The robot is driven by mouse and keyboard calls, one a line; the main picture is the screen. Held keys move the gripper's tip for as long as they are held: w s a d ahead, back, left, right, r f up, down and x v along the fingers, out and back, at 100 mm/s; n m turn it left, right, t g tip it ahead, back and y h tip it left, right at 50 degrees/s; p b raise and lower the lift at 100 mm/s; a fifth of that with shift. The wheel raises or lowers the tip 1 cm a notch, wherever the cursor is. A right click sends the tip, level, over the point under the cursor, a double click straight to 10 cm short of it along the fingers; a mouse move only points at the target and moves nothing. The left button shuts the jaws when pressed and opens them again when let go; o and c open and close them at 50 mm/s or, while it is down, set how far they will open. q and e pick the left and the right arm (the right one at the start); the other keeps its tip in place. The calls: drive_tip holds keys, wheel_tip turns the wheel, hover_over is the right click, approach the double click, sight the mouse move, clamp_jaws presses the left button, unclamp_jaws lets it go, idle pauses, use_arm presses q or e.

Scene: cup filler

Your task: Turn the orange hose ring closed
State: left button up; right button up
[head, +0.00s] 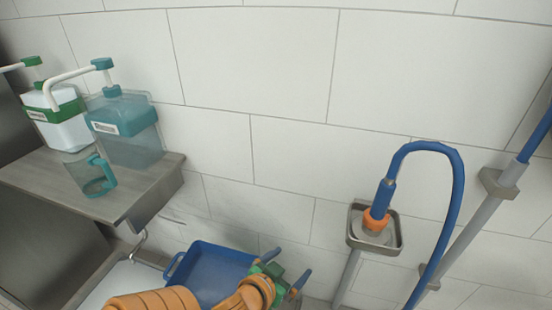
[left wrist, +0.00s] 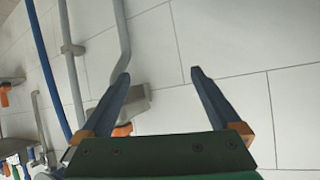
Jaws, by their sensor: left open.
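The orange hose ring (head: 376,221) sits at the lower end of the blue hose fitting (head: 384,197), in a square grey metal holder (head: 351,240) near the wall. My left gripper (head: 290,264) is low and to the left of the holder, apart from the ring, with its two blue fingers apart and empty. In the left wrist view the open fingers (left wrist: 160,75) frame bare wall tiles. A grey holder (left wrist: 138,98) with an orange piece (left wrist: 122,129), likely the ring, shows partly hidden behind the finger on the left. My right gripper is not in view.
A blue hose (head: 457,185) loops from the fitting beside a slanted grey pole (head: 452,245). A blue tray (head: 212,270) lies below my left arm. A steel shelf (head: 150,184) at left holds pump bottles (head: 125,125) and a clear cup (head: 93,178). Tiled wall stands behind.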

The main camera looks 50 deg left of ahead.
use_arm(q)
drive_tip(key=s+d+f+m+g+h, duration=0.2)
drive_tip(key=s+d+f+g, duration=0.4)
drive_tip(key=d+f, duration=0.1)
drive_tip(key=shift+s+p, duration=0.25)
drive_tip(key=shift+p, duration=0.1)
drive_tip(key=shift+d+f, duration=0.1)
